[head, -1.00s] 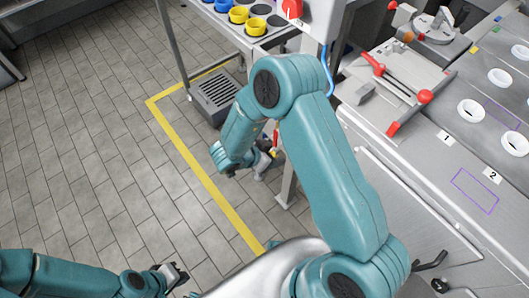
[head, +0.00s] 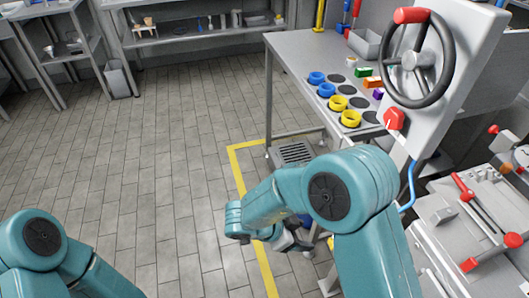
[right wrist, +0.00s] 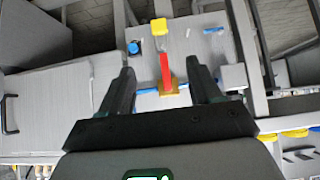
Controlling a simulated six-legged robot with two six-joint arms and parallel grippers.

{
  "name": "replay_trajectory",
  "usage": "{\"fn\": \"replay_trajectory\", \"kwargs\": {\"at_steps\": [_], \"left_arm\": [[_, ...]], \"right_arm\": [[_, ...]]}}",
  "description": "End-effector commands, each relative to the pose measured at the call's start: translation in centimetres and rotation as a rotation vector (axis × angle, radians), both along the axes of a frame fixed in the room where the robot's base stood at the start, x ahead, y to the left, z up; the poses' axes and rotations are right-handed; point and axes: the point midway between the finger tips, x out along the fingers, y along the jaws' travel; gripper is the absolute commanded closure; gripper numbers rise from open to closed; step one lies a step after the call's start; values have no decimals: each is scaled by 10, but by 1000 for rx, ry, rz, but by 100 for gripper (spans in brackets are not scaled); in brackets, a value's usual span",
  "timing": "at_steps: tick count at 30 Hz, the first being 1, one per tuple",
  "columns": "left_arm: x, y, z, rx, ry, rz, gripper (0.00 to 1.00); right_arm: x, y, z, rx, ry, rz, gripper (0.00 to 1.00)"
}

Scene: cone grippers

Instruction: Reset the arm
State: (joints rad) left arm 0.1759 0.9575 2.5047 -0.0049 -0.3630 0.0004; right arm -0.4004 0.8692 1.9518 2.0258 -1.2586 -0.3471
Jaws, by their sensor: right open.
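My right arm fills the lower middle of the head view, bent at a large teal joint. My right gripper (head: 300,242) hangs low behind the forearm there, partly hidden. In the right wrist view my right gripper (right wrist: 162,92) is open, its two dark fingers apart.
A grey table (head: 300,55) carries blue and yellow rings. A panel with a black handwheel (head: 446,60) and red knob (head: 394,118) stands right of it. A bench with a red-handled device (head: 470,225) is at the right. Tiled floor at left is clear.

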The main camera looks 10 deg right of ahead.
Motion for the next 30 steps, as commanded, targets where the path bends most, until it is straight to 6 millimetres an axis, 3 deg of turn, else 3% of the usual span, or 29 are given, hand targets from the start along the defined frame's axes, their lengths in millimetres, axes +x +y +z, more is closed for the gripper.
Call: {"fn": "replay_trajectory", "kwargs": {"at_steps": [4,7,11,14,18,24,27,30], "left_arm": [[0,0,3,0,0,0,100],[0,0,9,0,0,0,100],[0,0,21,0,0,0,100],[0,0,29,0,0,0,100],[0,0,40,0,0,0,100],[0,0,51,0,0,0,100],[0,0,53,0,0,0,100],[0,0,53,0,0,0,100]], "right_arm": [[5,-6,-3,1,-11,35,37],[20,-20,-14,15,-39,153,37],[37,-30,-41,101,-54,421,37],[31,-22,-67,224,-21,645,37],[-12,4,-96,453,79,935,37],[-98,38,-107,758,244,1234,37],[-125,46,-105,843,292,1312,37],[-138,50,-104,881,316,1351,37]]}}
